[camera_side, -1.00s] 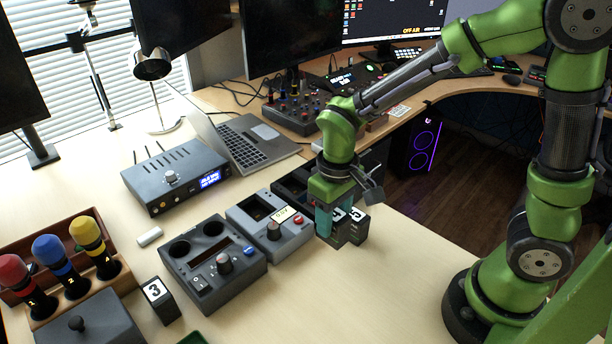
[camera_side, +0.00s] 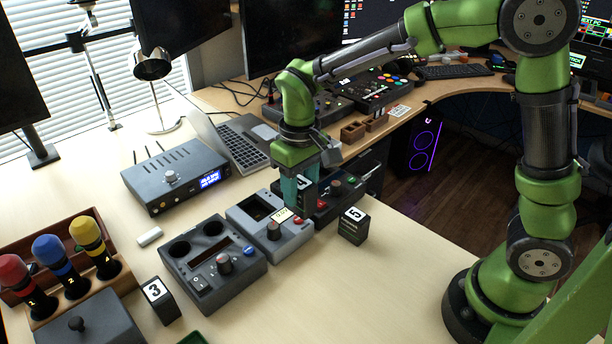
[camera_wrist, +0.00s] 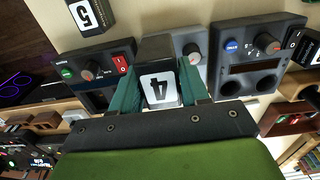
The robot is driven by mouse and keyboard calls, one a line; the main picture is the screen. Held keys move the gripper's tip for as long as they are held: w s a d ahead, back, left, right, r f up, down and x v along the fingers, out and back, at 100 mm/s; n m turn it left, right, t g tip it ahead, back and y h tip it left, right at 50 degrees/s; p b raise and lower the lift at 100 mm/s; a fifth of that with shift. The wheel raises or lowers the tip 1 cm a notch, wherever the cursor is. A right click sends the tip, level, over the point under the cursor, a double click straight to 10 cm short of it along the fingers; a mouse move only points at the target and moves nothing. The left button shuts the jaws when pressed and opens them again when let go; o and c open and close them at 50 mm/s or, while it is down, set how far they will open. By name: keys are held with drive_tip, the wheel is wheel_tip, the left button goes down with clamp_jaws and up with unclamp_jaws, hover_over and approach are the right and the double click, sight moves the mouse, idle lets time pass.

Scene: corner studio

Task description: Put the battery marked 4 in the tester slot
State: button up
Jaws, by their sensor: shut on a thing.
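My gripper (camera_side: 297,192) is shut on the battery marked 4 (camera_wrist: 160,87), a dark block with a white label between the teal fingers in the wrist view. In the side view it is mostly hidden, held above the devices. The light grey device (camera_side: 294,238) has a rectangular opening, a knob and a yellow label. A dark device (camera_side: 342,197) with red and green buttons stands behind the gripper, partly hidden. I cannot tell which one is the tester. The battery marked 5 (camera_side: 353,227) stands on the table to the right; the battery marked 3 (camera_side: 160,300) stands at front left.
A dark device with two round holes (camera_side: 213,265) stands left of the light grey one. A rack with red, blue and yellow cylinders (camera_side: 100,295) is at far left. A blue-display box (camera_side: 175,178) and a laptop (camera_side: 240,142) stand behind. The table front right is clear.

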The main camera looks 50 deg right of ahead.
drive_tip(key=w+a+f, duration=0.2)
drive_tip(key=w, duration=1)
drive_tip(key=shift+a+f, duration=0.15)
drive_tip(key=shift+f, duration=2.55)
drive_tip(key=shift+f, duration=0.6)
drive_tip(key=o, duration=1)
wheel_tip(320, 180, up, 11)
